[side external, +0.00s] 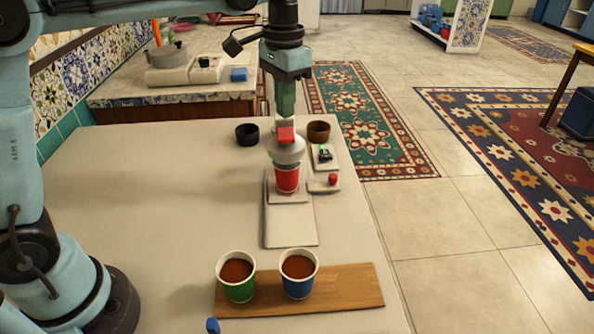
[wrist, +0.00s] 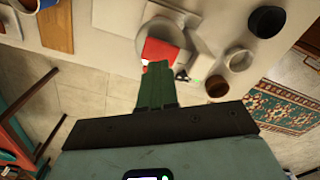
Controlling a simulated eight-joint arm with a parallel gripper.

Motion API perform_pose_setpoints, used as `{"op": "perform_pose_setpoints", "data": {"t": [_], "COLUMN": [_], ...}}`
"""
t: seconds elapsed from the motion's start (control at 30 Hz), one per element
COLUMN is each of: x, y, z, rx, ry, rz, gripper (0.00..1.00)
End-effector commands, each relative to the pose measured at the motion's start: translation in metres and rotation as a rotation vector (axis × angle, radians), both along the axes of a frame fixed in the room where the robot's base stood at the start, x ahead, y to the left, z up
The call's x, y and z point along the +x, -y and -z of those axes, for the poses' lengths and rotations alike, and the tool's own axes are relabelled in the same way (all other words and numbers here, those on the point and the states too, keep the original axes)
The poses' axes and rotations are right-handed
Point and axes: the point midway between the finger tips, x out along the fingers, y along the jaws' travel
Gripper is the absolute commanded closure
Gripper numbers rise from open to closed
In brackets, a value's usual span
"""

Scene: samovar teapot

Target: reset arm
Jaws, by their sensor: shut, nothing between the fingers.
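My gripper (side external: 286,110) points straight down above a grey-white rounded vessel (side external: 286,152) with a red block-like top (side external: 286,135). The green fingers are shut together with nothing between them. In the wrist view my gripper (wrist: 158,68) overlaps the edge of the red top (wrist: 162,52); whether the tips touch it I cannot tell. A red cup (side external: 287,181) with a white rim stands below the vessel on a pale stand (side external: 290,228).
A wooden board (side external: 346,286) near the front holds a green cup (side external: 239,289) and a blue cup (side external: 298,287) of brown liquid. A black cup (side external: 247,135), brown cup (side external: 318,132) and red button (side external: 333,179) are near the vessel. The table's left (side external: 140,200) is clear.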

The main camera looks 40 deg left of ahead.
Motion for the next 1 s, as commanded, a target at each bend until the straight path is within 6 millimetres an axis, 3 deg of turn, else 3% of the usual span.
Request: {"op": "perform_pose_setpoints", "data": {"t": [0.37, 0.67, 1.0], "x": [-0.01, -0.06, -0.121], "y": [-0.003, -0.016, -0.029], "z": [-0.003, -0.003, 0.027], "rx": [-0.003, -0.022, -0.055], "ry": [0.035, 0.233, 0.473], "rz": [-0.016, -0.1, -0.198], "gripper": [1.0, 1.0, 1.0]}}
